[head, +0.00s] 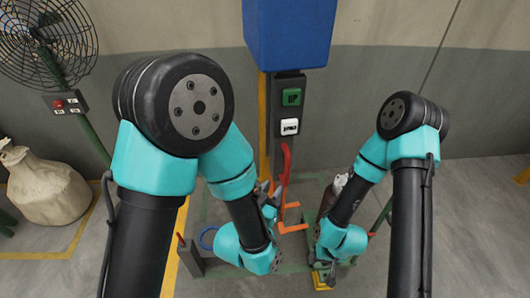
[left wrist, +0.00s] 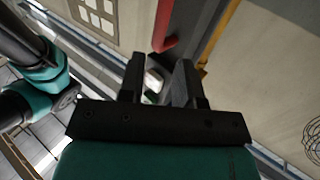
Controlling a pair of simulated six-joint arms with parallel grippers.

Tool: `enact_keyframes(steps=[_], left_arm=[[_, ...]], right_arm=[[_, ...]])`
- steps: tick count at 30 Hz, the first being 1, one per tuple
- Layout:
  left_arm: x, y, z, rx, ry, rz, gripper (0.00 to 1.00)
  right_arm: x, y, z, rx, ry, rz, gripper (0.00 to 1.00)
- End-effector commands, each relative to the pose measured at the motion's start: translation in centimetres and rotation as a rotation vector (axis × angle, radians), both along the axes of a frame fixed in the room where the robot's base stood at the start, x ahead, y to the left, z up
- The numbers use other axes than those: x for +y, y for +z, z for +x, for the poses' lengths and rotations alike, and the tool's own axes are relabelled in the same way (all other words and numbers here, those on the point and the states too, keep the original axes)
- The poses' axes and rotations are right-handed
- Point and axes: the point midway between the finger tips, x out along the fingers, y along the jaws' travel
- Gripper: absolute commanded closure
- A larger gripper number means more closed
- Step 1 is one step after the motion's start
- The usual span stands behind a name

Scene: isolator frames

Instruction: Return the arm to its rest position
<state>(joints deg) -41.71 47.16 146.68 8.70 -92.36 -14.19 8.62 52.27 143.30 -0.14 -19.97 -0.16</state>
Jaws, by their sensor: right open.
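My left gripper (head: 268,196) is beside the lower part of the red lever (head: 285,165) in the head view. In the left wrist view its two fingers (left wrist: 162,82) stand apart, with no object clearly held between them. A red bar (left wrist: 165,28) shows beyond the fingers there. My right gripper (head: 324,276) is low at the right, pointing down near a yellow block (head: 322,281). It is open; its fingertips are small and partly hidden by the wrist.
A blue box (head: 290,32) hangs above a dark control panel with a green UP button (head: 291,97) and a white button (head: 289,127). Orange brackets (head: 293,227) are below the lever. A fan (head: 45,40) and sack (head: 46,188) stand left.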

Motion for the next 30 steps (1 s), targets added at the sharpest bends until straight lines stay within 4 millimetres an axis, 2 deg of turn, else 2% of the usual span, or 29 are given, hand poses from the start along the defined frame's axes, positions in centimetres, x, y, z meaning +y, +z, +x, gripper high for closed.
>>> enact_keyframes(steps=[5, 8, 11, 15, 20, 26, 30], left_arm=[[0.4, -0.5, 0.3, 0.019, 0.007, 0.006, 0.69], [1.5, -1.9, 1.0, 0.073, 0.022, 0.023, 0.69], [3.4, -4.3, 2.0, 0.168, 0.048, 0.049, 0.69], [7.2, -9.0, 3.0, 0.356, 0.096, 0.091, 0.69], [11.9, -14.3, 3.0, 0.588, 0.150, 0.122, 0.69], [17.8, -20.2, 1.1, 0.882, 0.217, 0.136, 0.69], [21.7, -23.8, -1.3, 1.091, 0.260, 0.131, 0.69]], right_arm=[[0.0, 0.0, 0.0, 0.000, 0.000, 0.000, 0.57], [0.0, 0.0, 0.0, 0.000, 0.000, 0.000, 0.57], [0.0, 0.0, 0.0, 0.000, 0.000, 0.000, 0.57], [0.0, 0.0, 0.0, 0.000, 0.000, 0.000, 0.57], [0.0, 0.0, 0.0, 0.000, 0.000, 0.000, 0.57], [0.0, 0.0, 0.0, 0.000, 0.000, 0.000, 0.57], [0.0, 0.0, 0.0, 0.000, 0.000, 0.000, 0.57]])
